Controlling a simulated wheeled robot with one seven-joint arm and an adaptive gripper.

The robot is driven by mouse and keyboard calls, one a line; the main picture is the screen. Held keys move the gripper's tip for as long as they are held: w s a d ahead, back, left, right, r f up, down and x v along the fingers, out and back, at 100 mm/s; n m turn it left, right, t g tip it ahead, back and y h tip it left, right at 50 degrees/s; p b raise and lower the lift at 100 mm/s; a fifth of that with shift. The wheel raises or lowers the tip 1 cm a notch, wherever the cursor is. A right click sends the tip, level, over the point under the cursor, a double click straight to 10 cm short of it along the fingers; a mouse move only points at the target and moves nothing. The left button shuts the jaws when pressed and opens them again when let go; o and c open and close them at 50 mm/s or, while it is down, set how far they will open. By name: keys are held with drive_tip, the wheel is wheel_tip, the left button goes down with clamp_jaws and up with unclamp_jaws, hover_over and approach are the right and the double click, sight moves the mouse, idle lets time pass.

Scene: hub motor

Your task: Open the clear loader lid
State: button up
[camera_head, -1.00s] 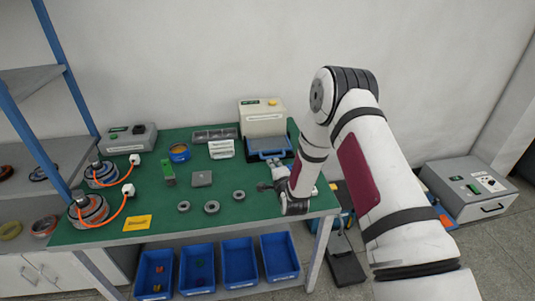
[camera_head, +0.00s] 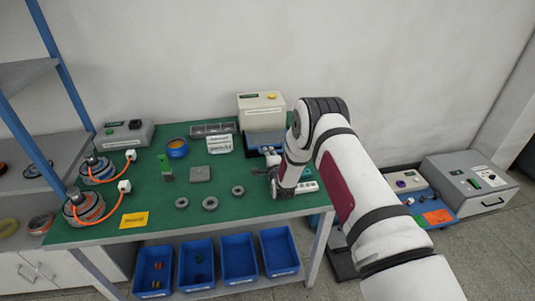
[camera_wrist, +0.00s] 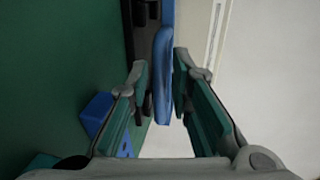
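The loader is a beige box (camera_head: 262,112) with a blue lower front (camera_head: 260,138), at the back right of the green table. My forearm and gripper hide part of this front, and I cannot make out the clear lid. My gripper (camera_head: 270,171) is low in front of the loader. In the wrist view, a blue rounded bar (camera_wrist: 163,50), apparently the loader's handle, stands between my open fingers (camera_wrist: 160,78). A finger is on each side of it, with narrow gaps showing; the fingers are not shut on it.
A white sign (camera_head: 218,144) and grey divided tray (camera_head: 211,131) stand left of the loader. Several grey rings (camera_head: 210,203) and a grey block (camera_head: 200,174) lie on the table (camera_head: 160,219). Blue bins (camera_head: 239,262) are below. A grey case (camera_head: 470,180) is on the floor at right.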

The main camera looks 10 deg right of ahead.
sight(270, 142)
drive_tip(key=shift+x, duration=1.15)
clamp_jaws()
drive_tip(key=shift+r, duration=0.1)
